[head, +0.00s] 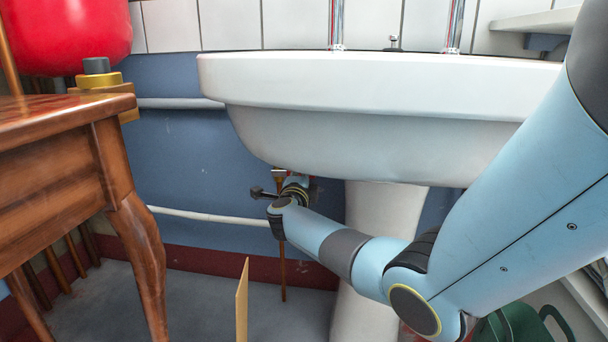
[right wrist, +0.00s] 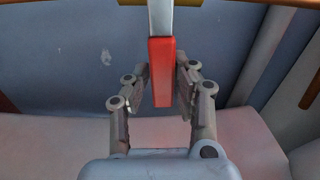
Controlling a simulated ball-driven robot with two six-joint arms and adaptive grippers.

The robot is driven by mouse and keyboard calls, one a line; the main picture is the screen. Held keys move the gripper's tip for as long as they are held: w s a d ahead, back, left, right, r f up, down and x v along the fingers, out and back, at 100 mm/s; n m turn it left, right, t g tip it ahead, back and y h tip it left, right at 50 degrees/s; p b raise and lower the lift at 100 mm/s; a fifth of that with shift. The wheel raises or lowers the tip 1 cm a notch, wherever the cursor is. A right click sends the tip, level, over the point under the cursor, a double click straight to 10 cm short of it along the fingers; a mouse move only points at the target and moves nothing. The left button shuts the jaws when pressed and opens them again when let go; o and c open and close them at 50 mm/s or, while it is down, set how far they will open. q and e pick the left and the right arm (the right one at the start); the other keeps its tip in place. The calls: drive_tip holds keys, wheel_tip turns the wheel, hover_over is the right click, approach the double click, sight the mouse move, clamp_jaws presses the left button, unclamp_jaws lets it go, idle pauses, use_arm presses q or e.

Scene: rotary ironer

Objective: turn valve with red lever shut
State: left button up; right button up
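The red lever (right wrist: 161,75) stands out in the right wrist view, with a pale metal bar (right wrist: 160,18) above it. My right gripper (right wrist: 162,78) has one finger on each side of the lever, drawn in close against its edges. In the head view my right arm reaches in from the right under the sink, and the right gripper (head: 262,193) is small beside a brassy fitting (head: 279,174) on a thin vertical pipe. The lever is mostly hidden there by my wrist. My left gripper is in neither view.
A white sink (head: 400,88) overhangs the right arm, with its pedestal (head: 372,230) just behind it. A wooden table (head: 62,140) stands at left. A pale pipe (head: 205,215) runs along the blue wall. A thin upright board (head: 242,300) stands at bottom centre.

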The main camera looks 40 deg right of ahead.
drive_tip(key=o, duration=0.4)
drive_tip(key=shift+r, duration=0.1)
drive_tip(key=shift+c, duration=0.2)
drive_tip(key=v, duration=1.2)
